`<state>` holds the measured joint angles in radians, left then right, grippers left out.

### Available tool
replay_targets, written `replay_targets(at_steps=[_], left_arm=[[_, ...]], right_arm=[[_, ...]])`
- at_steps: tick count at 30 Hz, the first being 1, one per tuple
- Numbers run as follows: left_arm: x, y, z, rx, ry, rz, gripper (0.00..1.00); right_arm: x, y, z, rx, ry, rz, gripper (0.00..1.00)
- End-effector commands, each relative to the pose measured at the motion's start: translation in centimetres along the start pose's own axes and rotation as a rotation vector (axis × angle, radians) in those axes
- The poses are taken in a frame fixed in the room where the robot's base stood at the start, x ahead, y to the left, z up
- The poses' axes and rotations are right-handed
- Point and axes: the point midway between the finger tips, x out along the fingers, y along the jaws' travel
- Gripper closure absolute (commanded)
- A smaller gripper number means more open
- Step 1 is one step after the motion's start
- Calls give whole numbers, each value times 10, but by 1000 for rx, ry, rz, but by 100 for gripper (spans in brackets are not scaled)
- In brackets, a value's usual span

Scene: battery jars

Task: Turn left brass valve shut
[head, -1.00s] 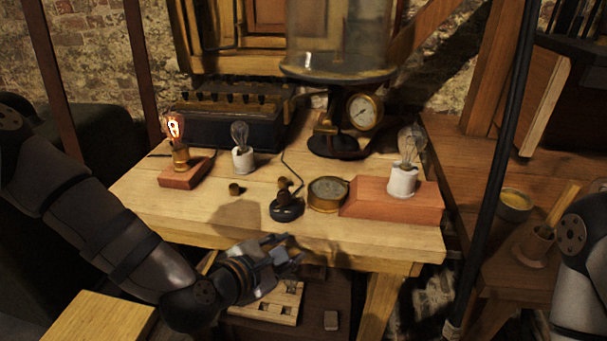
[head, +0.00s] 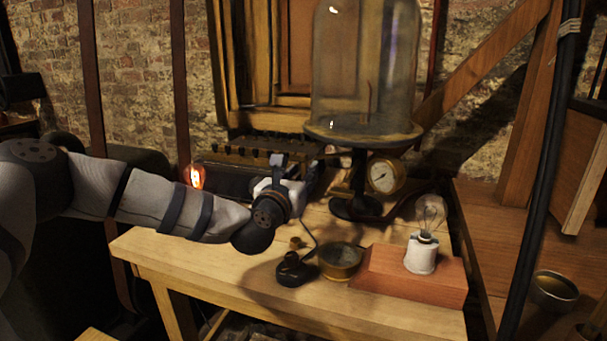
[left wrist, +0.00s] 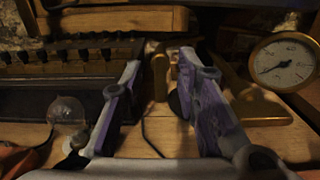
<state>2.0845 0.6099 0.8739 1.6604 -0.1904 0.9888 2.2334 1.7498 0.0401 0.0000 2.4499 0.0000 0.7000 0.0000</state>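My left gripper (head: 290,162) reaches over the bench, at the left of the bell jar stand. In the left wrist view the left gripper (left wrist: 158,66) is open, with its two fingers apart. An upright brass piece (left wrist: 160,74), which looks like the left brass valve, shows between the fingers and a little beyond them. I see no contact with either finger. In the head view the arm and gripper hide most of this area, so the valve's handle angle cannot be told. My right gripper is not in view.
The glass bell jar (head: 362,70) stands on its dark plate beside a pressure gauge (head: 386,175). A dark battery box (left wrist: 25,85) lies to the left. A lit bulb (head: 196,177), a clear bulb (head: 431,213) and a round brass dish (head: 340,262) are on the bench (head: 215,270).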

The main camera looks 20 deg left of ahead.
Motion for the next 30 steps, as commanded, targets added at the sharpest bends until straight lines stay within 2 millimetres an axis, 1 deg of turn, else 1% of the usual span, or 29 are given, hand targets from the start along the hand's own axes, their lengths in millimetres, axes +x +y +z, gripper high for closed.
replay_targets(at_steps=[3,10,11,12,14,23,30], left_arm=[[7,0,0,0,1,-1,71],[8,0,1,0,0,-1,71],[8,0,1,0,0,-1,78],[8,0,1,0,0,-1,87],[8,0,1,0,0,-1,100],[8,0,0,8,1,-1,100],[8,-1,0,94,1,-1,100]], right_arm=[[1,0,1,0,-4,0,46],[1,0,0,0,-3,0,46],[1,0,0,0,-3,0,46],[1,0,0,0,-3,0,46],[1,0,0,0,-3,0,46],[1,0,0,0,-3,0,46],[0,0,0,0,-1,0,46]])
